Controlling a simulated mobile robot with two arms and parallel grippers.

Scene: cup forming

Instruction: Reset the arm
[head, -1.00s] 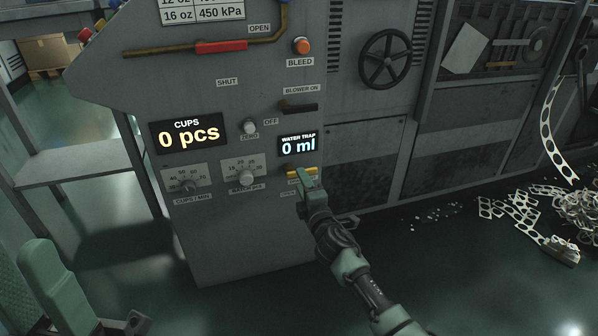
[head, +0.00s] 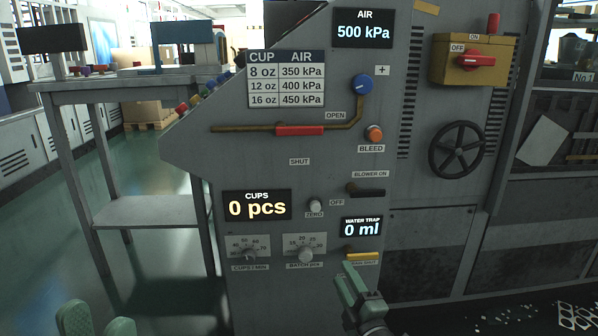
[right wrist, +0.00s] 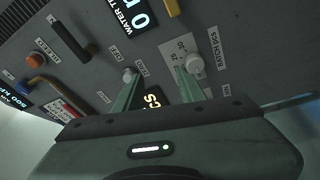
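My right gripper (head: 352,284) is raised in front of the grey control panel (head: 280,180), just below the yellow water trap handle (head: 362,256). In the right wrist view its two green fingers (right wrist: 156,90) stand apart with nothing between them. The panel's knobs lie beyond the fingertips there. Green parts on my left side (head: 97,322) show only at the bottom edge of the head view. Most of them is cut off, so the state of that gripper is unclear.
The panel shows an air display (head: 363,29) at 500 kPa, cups at 0 pcs and water trap at 0 ml. A red-handled valve (head: 299,131) and a black handwheel (head: 456,150) stick out.

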